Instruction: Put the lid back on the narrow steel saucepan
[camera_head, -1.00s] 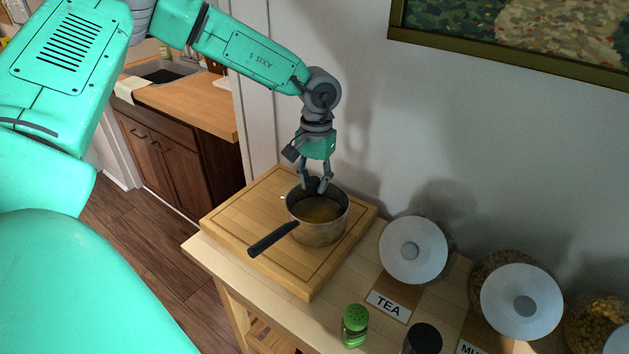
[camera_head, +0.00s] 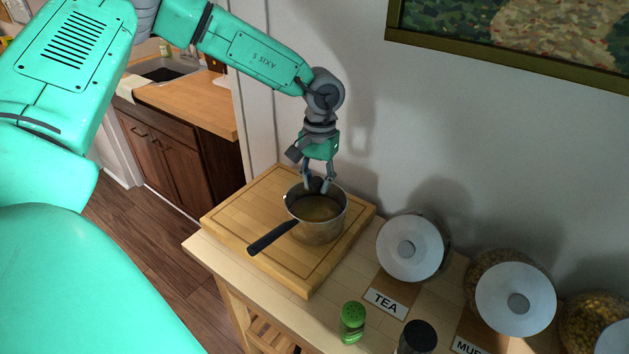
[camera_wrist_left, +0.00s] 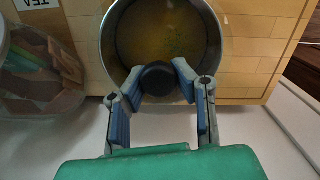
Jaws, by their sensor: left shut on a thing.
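The narrow steel saucepan (camera_head: 322,232) stands upright on a wooden board, its black handle (camera_head: 272,238) pointing to the lower left. Yellowish contents with green flecks show inside it, also in the left wrist view (camera_wrist_left: 168,32). My left gripper (camera_head: 318,186) points down at the pan's far rim. In the left wrist view its fingers (camera_wrist_left: 158,80) are closed on a dark round knob (camera_wrist_left: 158,79), which overlaps the rim. I cannot make out a lid plate around the knob, nor whether it touches the pan. My right gripper is not in view.
The cutting board (camera_head: 240,207) lies on a wooden table against the wall. A TEA jar (camera_head: 412,247) and another white-lidded jar (camera_head: 515,298) stand to the right. A green shaker (camera_head: 352,322) and a dark-topped one (camera_head: 418,337) are in front.

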